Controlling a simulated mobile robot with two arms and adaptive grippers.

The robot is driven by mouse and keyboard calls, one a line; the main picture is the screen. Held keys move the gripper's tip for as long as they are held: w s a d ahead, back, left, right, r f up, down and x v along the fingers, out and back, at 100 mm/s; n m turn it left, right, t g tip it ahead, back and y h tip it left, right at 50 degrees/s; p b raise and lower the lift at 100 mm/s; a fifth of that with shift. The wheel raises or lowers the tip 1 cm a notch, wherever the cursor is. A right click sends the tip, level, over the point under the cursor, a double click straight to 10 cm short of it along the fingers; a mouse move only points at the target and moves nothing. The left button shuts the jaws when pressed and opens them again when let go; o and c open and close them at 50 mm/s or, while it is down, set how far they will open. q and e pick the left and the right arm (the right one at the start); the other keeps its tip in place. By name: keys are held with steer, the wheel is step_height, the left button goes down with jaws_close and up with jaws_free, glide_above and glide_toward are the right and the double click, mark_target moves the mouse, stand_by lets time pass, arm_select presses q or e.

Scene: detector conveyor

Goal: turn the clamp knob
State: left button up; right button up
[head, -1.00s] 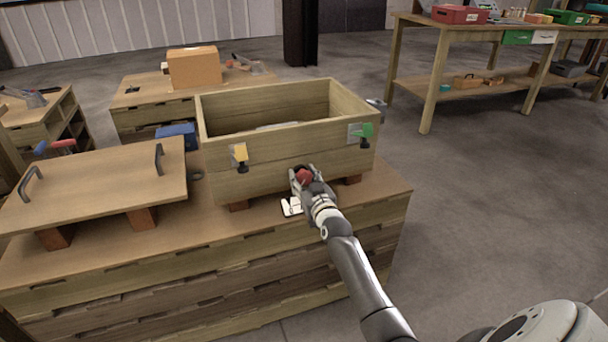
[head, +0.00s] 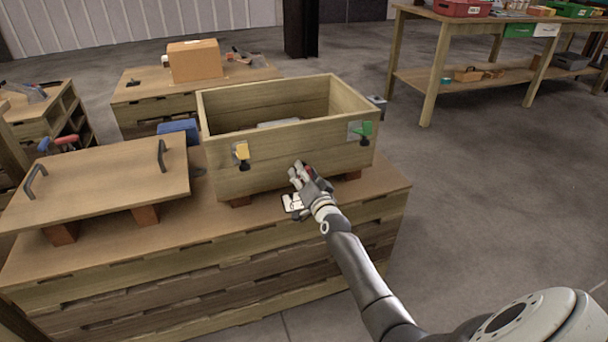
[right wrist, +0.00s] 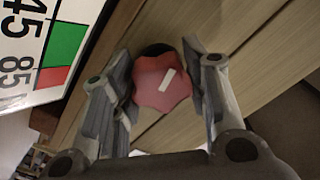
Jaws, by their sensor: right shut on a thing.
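The red lobed clamp knob (right wrist: 160,84) has a white line on its face, which runs slanted in the right wrist view. It sits low at the front of the open wooden box (head: 285,171). My right gripper (head: 300,176) is shut on the knob, with one finger on each side of it. In the right wrist view my right gripper (right wrist: 160,88) has the knob between its fingertips. In the head view the hand mostly hides the knob. A white card (head: 292,203) lies beside the hand; the right wrist view shows its numbers and green and red patches (right wrist: 52,50). My left gripper is out of view.
A wooden lid with two handles (head: 100,185) rests on blocks to the left. The bench top (head: 225,222) is clear in front of the box.

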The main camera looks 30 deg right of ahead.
steer(key=shift+m, duration=0.4)
steer(key=o, duration=1)
steer(key=shift+o, duration=0.2)
steer(key=v, duration=1.2)
steer(key=shift+r, duration=0.1)
